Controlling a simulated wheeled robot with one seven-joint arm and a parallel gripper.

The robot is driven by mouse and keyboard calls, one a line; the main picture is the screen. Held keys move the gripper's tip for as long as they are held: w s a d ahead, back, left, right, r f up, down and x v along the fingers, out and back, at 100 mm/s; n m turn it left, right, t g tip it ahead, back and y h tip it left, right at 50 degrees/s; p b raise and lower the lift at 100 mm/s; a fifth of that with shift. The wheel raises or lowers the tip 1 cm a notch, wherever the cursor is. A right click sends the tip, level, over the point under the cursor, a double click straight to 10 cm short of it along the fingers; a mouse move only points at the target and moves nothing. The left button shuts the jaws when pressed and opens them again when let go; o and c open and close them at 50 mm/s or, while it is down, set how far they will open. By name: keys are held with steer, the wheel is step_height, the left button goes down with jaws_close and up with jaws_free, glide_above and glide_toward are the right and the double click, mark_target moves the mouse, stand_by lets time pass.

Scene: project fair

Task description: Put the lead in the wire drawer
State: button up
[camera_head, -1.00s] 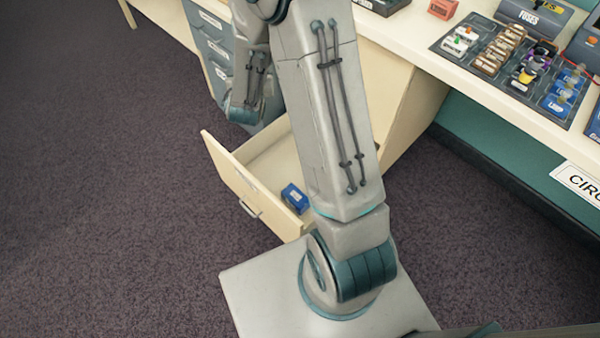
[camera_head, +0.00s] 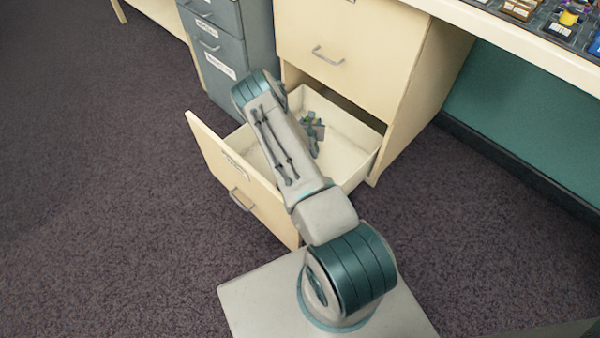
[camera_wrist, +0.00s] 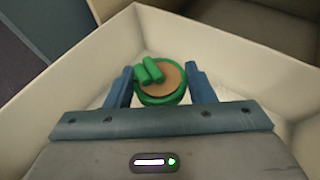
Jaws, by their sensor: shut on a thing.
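The lead is a green coil (camera_wrist: 158,98) with a tan middle, seen between my fingers in the wrist view. My gripper (camera_wrist: 160,72) is shut on it, one blue-grey finger on each side. In the head view my gripper (camera_head: 313,132) is down inside the open cream drawer (camera_head: 212,150), with a bit of green showing at it. The drawer's pale walls (camera_wrist: 235,65) surround the lead in the wrist view. I cannot tell whether the lead touches the drawer floor. My arm hides the drawer's near left part.
The cream cabinet (camera_head: 350,40) with a closed upper drawer stands behind the open one. A grey drawer unit (camera_head: 215,60) is to its left. The worktop (camera_head: 510,35) with fair items runs along the upper right. Dark carpet to the left is clear.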

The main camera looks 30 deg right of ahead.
steer(key=shift+n+t+y, duration=0.3)
steer(key=shift+n+y, duration=0.1)
steer(key=f+b, duration=0.2)
steer(key=f, duration=0.4)
steer(key=d+f+b, duration=0.1)
steer(key=f+b, duration=0.2)
steer(key=f, duration=0.3)
steer(key=d+f+b, duration=0.1)
steer(key=f+b, duration=0.2)
steer(key=f, duration=0.3)
steer(key=shift+s+d, duration=0.1)
steer(key=shift+s, duration=0.3)
steer(key=shift+f, duration=0.2)
steer(key=o, duration=1)
steer(key=shift+c, duration=0.2)
